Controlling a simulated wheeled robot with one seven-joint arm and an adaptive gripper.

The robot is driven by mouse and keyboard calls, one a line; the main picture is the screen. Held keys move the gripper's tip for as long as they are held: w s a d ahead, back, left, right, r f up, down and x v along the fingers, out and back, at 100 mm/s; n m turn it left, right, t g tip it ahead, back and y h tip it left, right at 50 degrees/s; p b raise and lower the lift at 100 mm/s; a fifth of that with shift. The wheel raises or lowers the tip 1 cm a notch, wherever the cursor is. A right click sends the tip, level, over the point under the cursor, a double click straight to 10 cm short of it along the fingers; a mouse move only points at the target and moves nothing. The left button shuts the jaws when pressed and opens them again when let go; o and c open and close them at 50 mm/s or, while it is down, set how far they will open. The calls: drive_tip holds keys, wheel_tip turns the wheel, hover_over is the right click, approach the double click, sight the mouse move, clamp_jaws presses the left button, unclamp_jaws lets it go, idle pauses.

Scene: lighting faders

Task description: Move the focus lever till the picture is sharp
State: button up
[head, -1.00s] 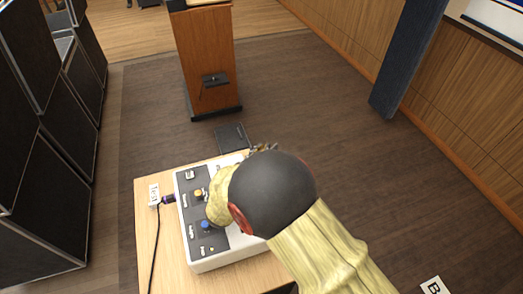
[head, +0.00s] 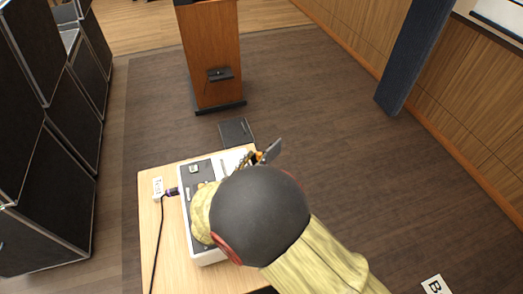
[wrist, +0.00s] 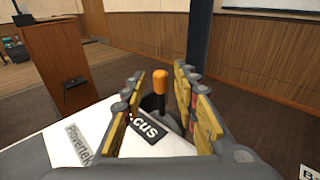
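The focus lever (wrist: 160,90) has an orange knob on a dark stem. In the wrist view it stands upright between the two fingers of my gripper (wrist: 158,100), with a gap on each side. My gripper is open around it. A black label (wrist: 148,130) reading "cus", partly hidden, lies in front of the lever. In the head view my gripper (head: 266,153) is over the far right part of the control box (head: 205,258), and my arm hides much of the box. Only a corner of a pale screen (head: 497,17) shows, so sharpness cannot be told.
The box stands on a wooden table (head: 150,215) with a cable plug (head: 171,191) at its left. A lectern (head: 210,55) stands beyond, with a dark plate (head: 236,132) on the floor. Black cases (head: 50,190) line the left. Floor to the right is open.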

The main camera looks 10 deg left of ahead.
drive_tip(key=shift+v, duration=2.1)
drive_tip(key=s+d+r+m+g+h, duration=0.1)
drive_tip(key=d+r+m+g+h, duration=0.25)
drive_tip(key=d, duration=0.55)
drive_tip(key=d+r+m+g, duration=0.35)
drive_tip(key=d+m, duration=0.35)
drive_tip(key=d, duration=0.3)
drive_tip(key=s+d+r+m+g+h, duration=0.15)
drive_tip(key=d+m+g, duration=0.3)
drive_tip(key=d, duration=0.45)
drive_tip(key=s+d+r+m+g+y, duration=0.3)
drive_tip(key=s+d+m, duration=0.4)
drive_tip(key=s+m, duration=0.15)
drive_tip(key=s+r+m+t+y, duration=0.3)
drive_tip(key=s+r+m+y, duration=0.2)
drive_tip(key=m, duration=0.5)
drive_tip(key=shift+s+r+y, duration=0.4)
drive_tip(key=shift+r, duration=0.15)
drive_tip(key=shift+a, duration=0.15)
